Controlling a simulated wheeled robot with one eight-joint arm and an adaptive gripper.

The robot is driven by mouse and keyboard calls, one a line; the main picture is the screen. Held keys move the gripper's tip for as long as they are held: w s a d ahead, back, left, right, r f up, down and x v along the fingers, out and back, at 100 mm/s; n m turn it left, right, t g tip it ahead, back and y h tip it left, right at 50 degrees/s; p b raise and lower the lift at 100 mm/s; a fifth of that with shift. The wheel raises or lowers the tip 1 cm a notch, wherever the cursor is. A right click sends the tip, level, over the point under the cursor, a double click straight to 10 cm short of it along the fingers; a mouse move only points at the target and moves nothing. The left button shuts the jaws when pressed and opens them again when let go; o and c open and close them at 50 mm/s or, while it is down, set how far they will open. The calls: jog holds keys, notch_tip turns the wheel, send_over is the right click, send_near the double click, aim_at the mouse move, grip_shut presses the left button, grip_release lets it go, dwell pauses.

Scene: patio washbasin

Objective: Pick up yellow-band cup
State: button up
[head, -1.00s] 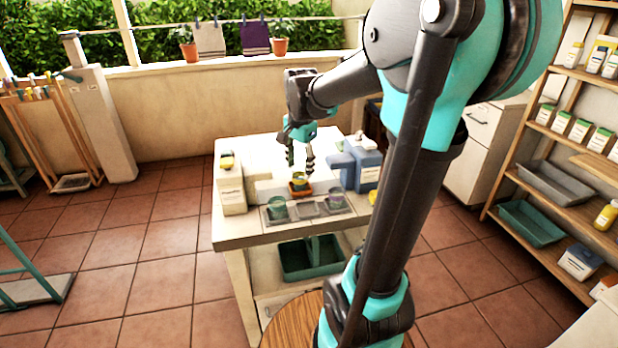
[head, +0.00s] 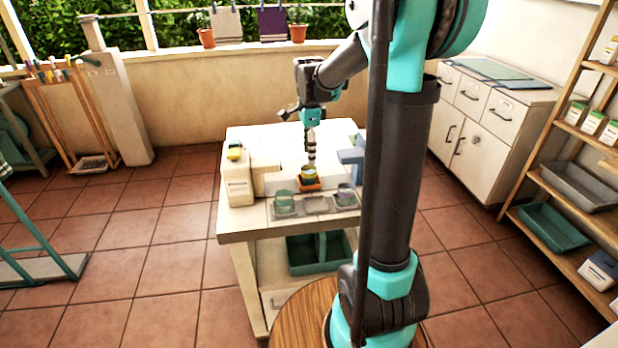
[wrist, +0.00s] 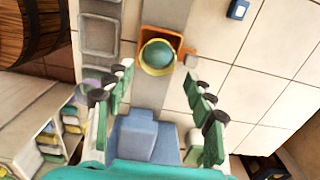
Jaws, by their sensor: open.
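The yellow-band cup (head: 308,171) stands on a small orange saucer or tray (head: 312,186) on the washbasin counter. In the wrist view the cup (wrist: 158,57) shows a green inside and a yellow band, with the orange piece (wrist: 179,42) around and beside it. My gripper (head: 310,158) points down above the cup in the head view, its fingers overlapping there. In the wrist view my gripper (wrist: 158,76) is open, with one finger on each side and the cup ahead, about midway between the tips. The fingers do not appear to touch it.
A green cup (head: 284,203) and a purplish cup (head: 346,194) stand in a grey tray (head: 316,206) at the counter's front. A white container (head: 239,182) stands at left. A blue object (head: 350,156) is at right, partly hidden by my arm.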

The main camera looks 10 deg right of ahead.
aim_at(309, 169)
jog(key=shift+s+a+f, duration=0.1)
jog(key=shift+f, duration=1.7)
jog(key=shift+s+a+f, duration=0.1)
jog(key=shift+f, duration=1.7)
jog(key=c, duration=1)
jog(key=shift+o, duration=0.2)
